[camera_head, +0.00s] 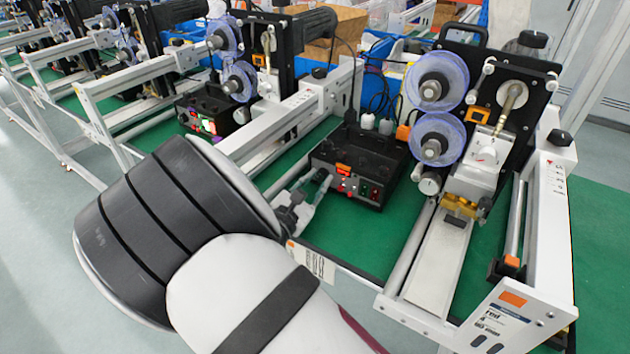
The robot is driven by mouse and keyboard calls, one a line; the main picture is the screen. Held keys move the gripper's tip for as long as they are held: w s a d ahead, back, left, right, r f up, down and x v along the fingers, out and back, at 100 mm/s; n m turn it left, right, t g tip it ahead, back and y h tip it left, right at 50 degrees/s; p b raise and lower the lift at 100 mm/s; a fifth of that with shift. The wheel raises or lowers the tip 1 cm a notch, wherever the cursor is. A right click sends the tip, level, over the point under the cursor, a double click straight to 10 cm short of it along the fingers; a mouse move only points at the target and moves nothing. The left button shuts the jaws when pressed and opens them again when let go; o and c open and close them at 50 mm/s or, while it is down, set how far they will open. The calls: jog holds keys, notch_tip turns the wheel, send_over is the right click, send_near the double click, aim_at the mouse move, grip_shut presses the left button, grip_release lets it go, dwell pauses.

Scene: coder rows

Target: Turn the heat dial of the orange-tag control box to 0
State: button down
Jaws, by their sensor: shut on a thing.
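The black control box (362,152) sits on the green mat at the picture's middle, with an orange tag (344,169) on its front face. Small red and green lit parts show on that face. My gripper (322,180) is at the left end of the front face, its fingers closed at the panel where a dial sits. The fingers hide the dial, so its pointer and marks cannot be read. My arm comes in from the lower left.
A coder with blue-violet reels (437,82) stands right of the box, with a white rail frame (512,318) in front. Another control box (208,112) sits at the back left. Cables and plugs (367,121) rise behind the box. Green mat (350,232) is bare before it.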

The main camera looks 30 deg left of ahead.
jog(key=n+p, duration=0.1)
jog(key=n, duration=0.2)
jog(key=shift+n, duration=0.3)
jog(key=n+p, duration=0.1)
jog(key=n, duration=0.2)
jog(key=n+p, duration=0.1)
jog(key=n, duration=0.5)
jog(key=shift+g+h+p, duration=0.3)
jog(key=shift+h+p, duration=0.1)
jog(key=c, duration=1.3)
grip_release()
jog(key=shift+c, duration=0.2)
jog(key=s, duration=0.8)
jog(key=s+a, duration=0.1)
jog(key=s, duration=0.3)
jog(key=shift+r, duration=0.4)
